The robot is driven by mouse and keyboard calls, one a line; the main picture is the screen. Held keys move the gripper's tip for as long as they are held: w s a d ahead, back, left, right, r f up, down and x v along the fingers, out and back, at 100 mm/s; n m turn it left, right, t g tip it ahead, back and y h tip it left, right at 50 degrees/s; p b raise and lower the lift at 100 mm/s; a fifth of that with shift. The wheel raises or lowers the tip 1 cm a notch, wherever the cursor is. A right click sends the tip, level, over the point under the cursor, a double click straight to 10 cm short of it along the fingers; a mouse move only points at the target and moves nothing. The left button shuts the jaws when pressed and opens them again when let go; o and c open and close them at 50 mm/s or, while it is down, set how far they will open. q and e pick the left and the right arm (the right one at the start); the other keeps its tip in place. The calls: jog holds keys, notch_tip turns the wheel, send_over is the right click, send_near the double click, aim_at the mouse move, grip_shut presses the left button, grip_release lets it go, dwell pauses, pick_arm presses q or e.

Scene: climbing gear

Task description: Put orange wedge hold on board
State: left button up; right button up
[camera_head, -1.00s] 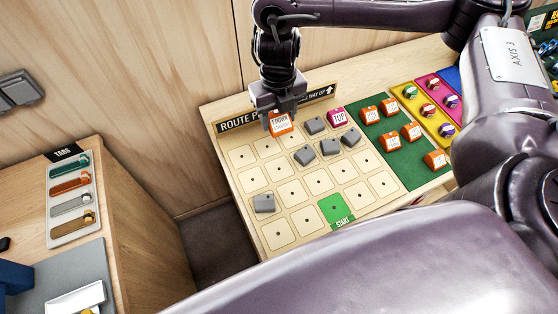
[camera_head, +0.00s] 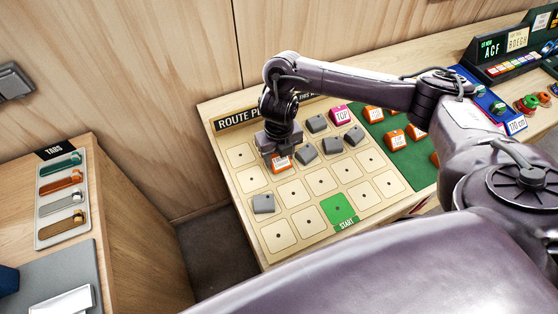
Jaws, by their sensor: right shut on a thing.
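The route board (camera_head: 330,208) is a cream panel with a grid of squares, a green start square (camera_head: 339,210) and a magenta top hold (camera_head: 340,114). My right gripper (camera_head: 281,156) points down over the board's left part, shut on an orange wedge hold (camera_head: 281,164) with a white label. The hold is at a square in the second row; whether it touches the board I cannot tell. The gripper hides its upper part. My left gripper is not in view.
Grey holds (camera_head: 305,153) sit on several squares, one (camera_head: 263,204) lower left. More orange holds (camera_head: 394,139) lie on a green mat (camera_head: 414,161) to the right, partly behind my arm. A tab tray (camera_head: 61,199) is on the left desk.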

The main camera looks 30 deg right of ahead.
jog(key=shift+f, duration=0.95)
jog(key=shift+f+b, duration=0.2)
jog(key=shift+b, duration=0.1)
jog(key=o, duration=1)
jog(key=shift+c, duration=0.2)
jog(key=shift+r, duration=0.1)
jog(key=shift+r+p, duration=0.25)
jog(key=shift+p, duration=0.05)
notch_tip(320, 180, up, 12)
jog(key=p, duration=0.3)
jog(key=shift+f, duration=0.15)
